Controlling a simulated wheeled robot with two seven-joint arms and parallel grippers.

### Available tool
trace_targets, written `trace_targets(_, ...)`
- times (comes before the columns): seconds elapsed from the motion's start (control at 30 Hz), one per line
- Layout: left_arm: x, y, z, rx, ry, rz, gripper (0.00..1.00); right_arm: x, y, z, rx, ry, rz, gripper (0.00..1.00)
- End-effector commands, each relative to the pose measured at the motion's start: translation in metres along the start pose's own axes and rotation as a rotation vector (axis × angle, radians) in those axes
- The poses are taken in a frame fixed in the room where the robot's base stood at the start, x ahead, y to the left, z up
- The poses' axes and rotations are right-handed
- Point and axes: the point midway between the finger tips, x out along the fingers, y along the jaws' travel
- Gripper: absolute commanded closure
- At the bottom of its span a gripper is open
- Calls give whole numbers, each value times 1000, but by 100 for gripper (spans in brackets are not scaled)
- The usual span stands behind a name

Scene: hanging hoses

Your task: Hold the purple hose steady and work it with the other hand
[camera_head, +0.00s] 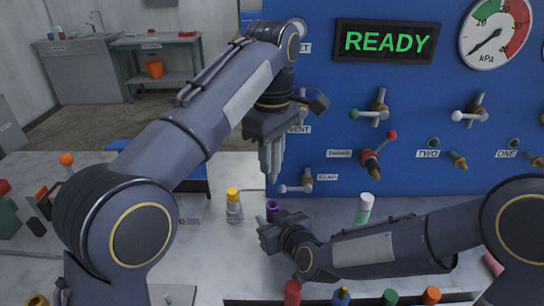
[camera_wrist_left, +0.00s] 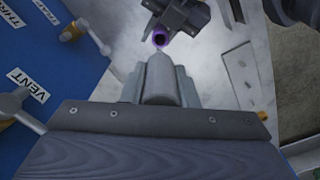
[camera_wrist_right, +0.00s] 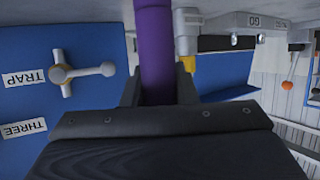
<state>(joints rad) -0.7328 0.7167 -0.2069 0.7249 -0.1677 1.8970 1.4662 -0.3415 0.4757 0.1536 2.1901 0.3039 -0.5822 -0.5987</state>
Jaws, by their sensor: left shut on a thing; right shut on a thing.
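The purple hose (camera_head: 272,206) stands upright, its open end showing in the head view and in the left wrist view (camera_wrist_left: 160,38). My right gripper (camera_head: 268,232) is shut on the purple hose, whose length runs between its fingers in the right wrist view (camera_wrist_right: 155,45). My left gripper (camera_head: 271,175) points down above the hose end. It is shut on a grey rounded cylinder (camera_wrist_left: 160,80), mostly covered by the fingers in the head view. The cylinder and the hose end look apart.
A blue panel (camera_head: 300,75) with valve levers rises behind the grippers. Several coloured tops line the front edge. The white table (camera_head: 200,252) has some bare room at left.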

Motion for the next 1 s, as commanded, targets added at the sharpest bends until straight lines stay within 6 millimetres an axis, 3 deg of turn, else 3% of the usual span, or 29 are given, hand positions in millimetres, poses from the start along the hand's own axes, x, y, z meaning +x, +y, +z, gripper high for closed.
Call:
trace_targets(0.03, 0, 0, 0, 0, 0, 1, 98, 0, 0, 0, 0, 1, 0, 97)
trace_targets(0.07, 0, 0, 0, 0, 0, 1, 98, 0, 0, 0, 0, 1, 0, 70)
trace_targets(0.23, 0, 0, 0, 0, 0, 1, 98, 0, 0, 0, 0, 0, 0, 48)
trace_targets(0.5, 0, 0, 0, 0, 0, 1, 98, -1, 0, 0, 0, 0, 0, 48)
trace_targets(0.63, 0, 0, 0, 0, 0, 1, 98, -10, 0, -2, -1, 3, 0, 48)
trace_targets(1.0, 0, 0, 0, 0, 0, 1, 98, -86, 0, -2, -1, 6, 1, 48)
